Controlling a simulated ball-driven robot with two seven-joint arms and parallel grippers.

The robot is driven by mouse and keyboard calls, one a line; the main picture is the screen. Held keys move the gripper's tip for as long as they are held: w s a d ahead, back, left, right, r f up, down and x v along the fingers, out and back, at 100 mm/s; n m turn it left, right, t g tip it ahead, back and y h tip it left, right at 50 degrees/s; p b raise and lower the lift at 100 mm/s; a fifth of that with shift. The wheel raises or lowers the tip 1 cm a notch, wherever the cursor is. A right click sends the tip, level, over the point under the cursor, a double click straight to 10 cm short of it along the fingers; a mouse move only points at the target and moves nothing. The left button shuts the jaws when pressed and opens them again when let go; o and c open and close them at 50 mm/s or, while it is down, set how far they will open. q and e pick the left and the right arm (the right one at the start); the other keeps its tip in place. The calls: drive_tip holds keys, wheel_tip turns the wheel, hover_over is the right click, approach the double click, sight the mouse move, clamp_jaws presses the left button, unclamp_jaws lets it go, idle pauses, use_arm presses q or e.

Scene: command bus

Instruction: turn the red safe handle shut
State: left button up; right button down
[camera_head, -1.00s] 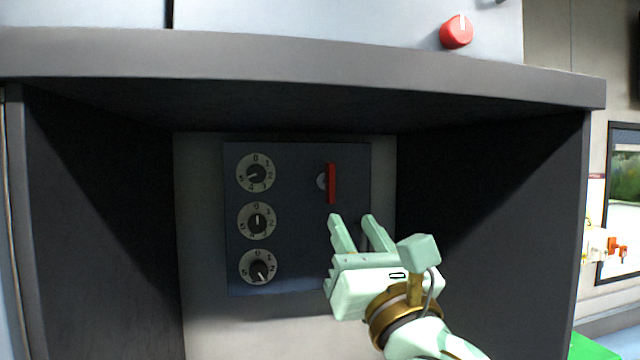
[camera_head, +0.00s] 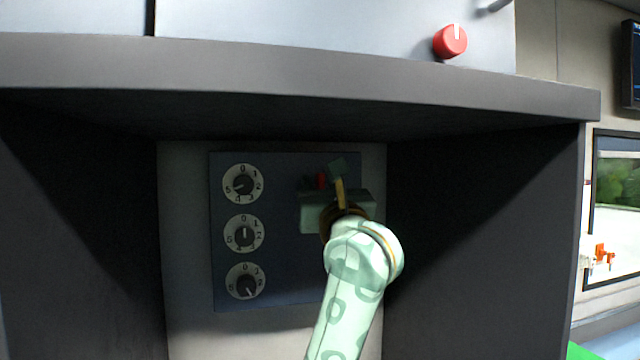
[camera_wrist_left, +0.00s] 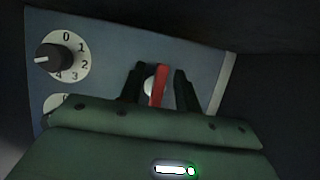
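The red safe handle (camera_head: 321,180) is on the dark blue safe panel (camera_head: 285,275), right of the dials. In the head view my left gripper (camera_head: 328,178) is in front of the panel and hides most of the handle. In the left wrist view the handle (camera_wrist_left: 158,86) stands nearly upright on its round pale hub, leaning slightly. The two dark fingers of my left gripper (camera_wrist_left: 161,90) are open, one on each side of the handle, with a visible gap at the right. Contact at the left finger is hard to tell. My right gripper is not in view.
Several numbered dials, such as the middle one (camera_head: 244,234), line the panel's left side. The panel sits in a recess with dark side walls and a grey overhanging ledge (camera_head: 300,72). A red knob (camera_head: 450,41) is above the ledge.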

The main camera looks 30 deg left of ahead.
use_arm(q)
drive_tip(key=shift+w+a+r, duration=0.15)
drive_tip(key=shift+w+a, duration=0.1)
drive_tip(key=shift+a, duration=0.05)
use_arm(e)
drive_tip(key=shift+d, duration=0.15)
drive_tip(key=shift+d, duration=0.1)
use_arm(q)
clamp_jaws()
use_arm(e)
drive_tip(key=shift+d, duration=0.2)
